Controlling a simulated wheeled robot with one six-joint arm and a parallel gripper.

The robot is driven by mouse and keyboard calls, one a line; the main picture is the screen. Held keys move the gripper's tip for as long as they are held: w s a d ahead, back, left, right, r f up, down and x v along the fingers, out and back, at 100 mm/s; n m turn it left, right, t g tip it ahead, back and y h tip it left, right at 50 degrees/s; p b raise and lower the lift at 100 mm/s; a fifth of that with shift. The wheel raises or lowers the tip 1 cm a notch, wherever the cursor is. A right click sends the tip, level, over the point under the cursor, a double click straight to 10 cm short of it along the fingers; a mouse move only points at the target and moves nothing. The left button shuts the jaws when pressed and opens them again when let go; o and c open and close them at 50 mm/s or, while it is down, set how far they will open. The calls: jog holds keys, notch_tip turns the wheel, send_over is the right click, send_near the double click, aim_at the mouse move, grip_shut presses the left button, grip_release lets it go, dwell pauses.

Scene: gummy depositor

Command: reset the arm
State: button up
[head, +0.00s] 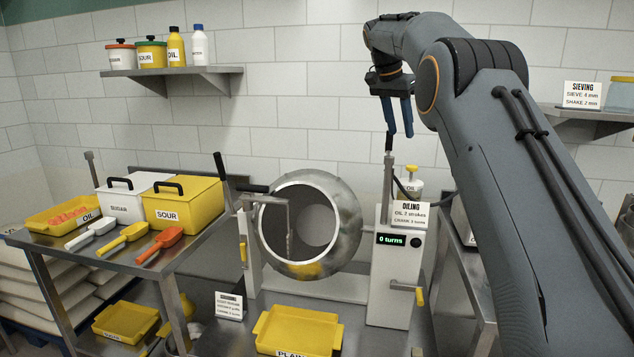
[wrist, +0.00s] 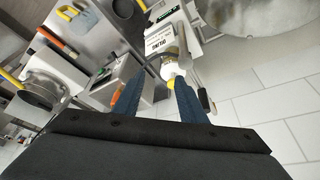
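My gripper (head: 399,117) hangs from my raised, bent arm in the upper middle of the head view, with blue fingers pointing down. The fingers stand apart with nothing seen between them. It is in the air above the oil pump bottle (head: 411,183) and the white control post (head: 400,270), clear of both. In the wrist view my gripper (wrist: 157,100) shows its two blue fingers spread. The oil bottle (wrist: 170,68) shows beyond and between them, at a distance.
A steel drum (head: 335,225) stands in the middle. A cart (head: 130,255) at left bears a sugar bin (head: 120,204), a sour bin (head: 185,205), scoops and an oil tray. A yellow plain tray (head: 298,330) is at the front. Shelves (head: 175,72) are on the wall.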

jog(key=s+a+f+n+y, duration=0.25)
jog(key=s+f+n, duration=0.45)
jog(key=s+f, duration=1.1)
jog(key=s+f+n, duration=0.1)
jog(key=s+f, duration=0.3)
jog(key=s, duration=0.5)
jog(key=s+a+f+n, duration=0.1)
jog(key=s+f, duration=0.4)
jog(key=s, duration=0.4)
jog(key=s+f+n+g+y+b, duration=0.1)
jog(key=s+f, duration=0.3)
jog(key=s, duration=0.4)
jog(key=shift+s+a+f+n, duration=0.15)
jog(key=shift+s+a+n, duration=0.15)
jog(key=shift+s, duration=0.1)
